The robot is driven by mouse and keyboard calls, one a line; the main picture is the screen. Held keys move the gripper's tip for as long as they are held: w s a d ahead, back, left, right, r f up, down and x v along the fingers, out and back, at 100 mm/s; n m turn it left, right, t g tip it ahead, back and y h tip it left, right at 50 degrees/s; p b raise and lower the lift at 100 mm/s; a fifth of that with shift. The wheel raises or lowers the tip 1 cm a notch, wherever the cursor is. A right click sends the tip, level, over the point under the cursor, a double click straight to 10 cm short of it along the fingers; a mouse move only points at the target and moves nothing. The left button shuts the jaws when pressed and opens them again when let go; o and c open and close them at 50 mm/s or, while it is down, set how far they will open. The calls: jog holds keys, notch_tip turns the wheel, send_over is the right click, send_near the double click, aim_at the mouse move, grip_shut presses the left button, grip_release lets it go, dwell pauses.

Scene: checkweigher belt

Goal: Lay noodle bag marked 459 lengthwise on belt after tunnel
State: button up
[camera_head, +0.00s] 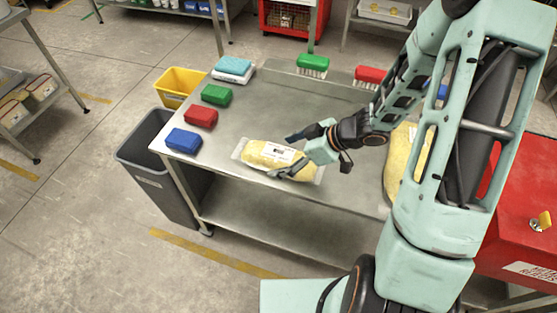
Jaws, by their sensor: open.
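A clear bag of yellow noodles (262,153) with a white label lies flat on the steel table near its front edge. The number on the label is too small to read. My gripper (286,155) is open at the bag's right half, one finger on the far side and one on the near side. I cannot tell whether the fingers touch the bag. A second, larger-looking yellow bag (396,165) lies at the table's right, partly hidden by my arm. No belt or tunnel can be made out.
Blue (183,141), red (201,116) and green (216,95) blocks line the table's left edge, near a cloth stack (233,68). Brushes (313,66) stand at the back. A grey bin (150,160) and yellow bucket (180,84) stand left. A red box (520,225) is right.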

jog(key=shift+x, duration=1.15)
jog(key=c, duration=1.7)
